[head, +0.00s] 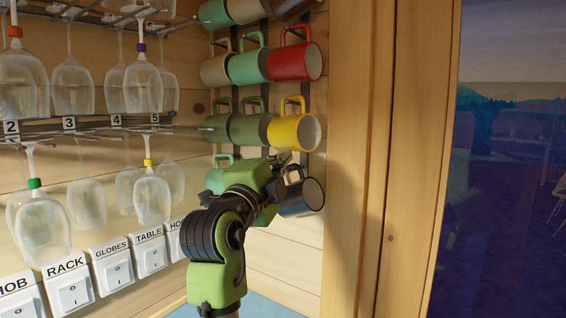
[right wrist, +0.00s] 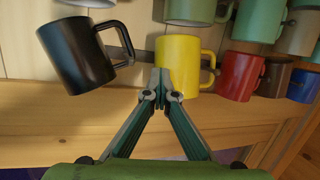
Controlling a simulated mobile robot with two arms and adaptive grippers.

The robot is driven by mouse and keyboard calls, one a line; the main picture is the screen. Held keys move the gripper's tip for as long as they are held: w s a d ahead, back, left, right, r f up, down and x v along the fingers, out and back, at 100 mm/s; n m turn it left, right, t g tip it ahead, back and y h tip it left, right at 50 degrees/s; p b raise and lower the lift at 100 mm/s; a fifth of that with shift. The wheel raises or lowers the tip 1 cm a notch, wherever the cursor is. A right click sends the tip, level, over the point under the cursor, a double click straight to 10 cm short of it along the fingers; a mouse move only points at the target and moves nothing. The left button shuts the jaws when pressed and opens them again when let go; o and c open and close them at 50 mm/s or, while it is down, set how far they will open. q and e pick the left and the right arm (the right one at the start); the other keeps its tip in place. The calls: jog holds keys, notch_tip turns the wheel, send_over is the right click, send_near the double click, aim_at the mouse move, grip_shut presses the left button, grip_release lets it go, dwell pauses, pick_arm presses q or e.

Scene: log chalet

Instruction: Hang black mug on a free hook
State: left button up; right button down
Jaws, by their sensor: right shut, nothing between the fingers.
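The black mug (head: 305,197) hangs at the bottom of the right-hand column of mugs, under the yellow mug (head: 308,131). Its handle is partly covered by my arm in the head view, and its hook is hard to see. The right wrist view shows the black mug (right wrist: 77,58) whole, with its handle at a dark rail. My right gripper (head: 284,158) is shut and empty, close by the mug's handle. In the right wrist view its fingertips (right wrist: 160,80) are together in front of the yellow mug (right wrist: 183,63), apart from the black mug. My left gripper is out of view.
A red mug (head: 300,62) and several green mugs hang above and to the left. Wine glasses (head: 43,225) hang from racks at left, above labelled switches (head: 73,288). A wooden post (head: 357,150) and a window (head: 510,150) are at right.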

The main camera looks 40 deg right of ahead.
jog(key=shift+s+r, duration=0.1)
jog(key=shift+r, duration=0.05)
jog(key=c, duration=2.4)
grip_release()
jog(key=shift+a, duration=0.1)
jog(key=shift+o, duration=0.2)
